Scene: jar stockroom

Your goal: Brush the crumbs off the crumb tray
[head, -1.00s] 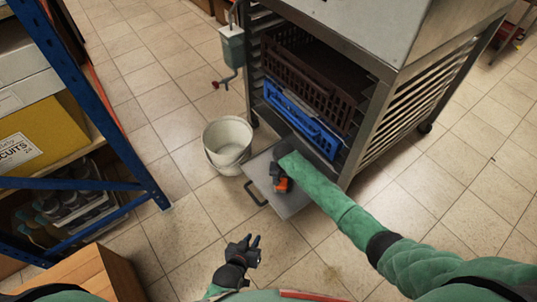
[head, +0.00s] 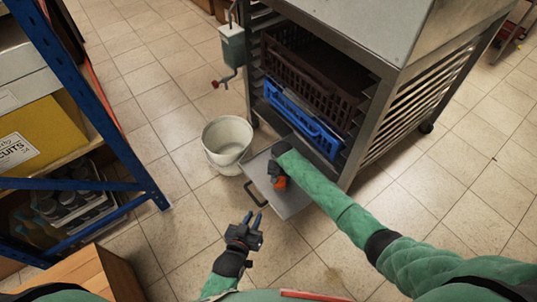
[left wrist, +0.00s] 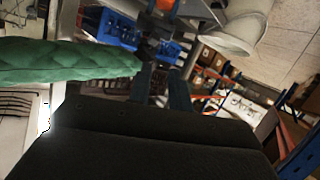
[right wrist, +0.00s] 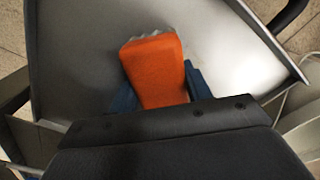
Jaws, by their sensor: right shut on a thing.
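The crumb tray (head: 291,205) is a grey metal sheet with a black handle, pulled out low at the front of the steel rack. It also fills much of the right wrist view (right wrist: 80,60). My right gripper (head: 277,178) is shut on an orange brush (right wrist: 155,70) over the tray; pale bristle tips show at its far end. I cannot tell whether the bristles touch the tray. No crumbs can be made out. My left gripper (head: 252,218) is open and empty, in front of the tray's handle end, apart from it.
A white bucket (head: 228,143) stands on the floor at the tray's left. The steel rack (head: 375,110) holds a brown crate (head: 300,70) and a blue crate (head: 300,120). A blue-framed shelf (head: 110,130) stands at the left. Tiled floor between shelf and bucket is clear.

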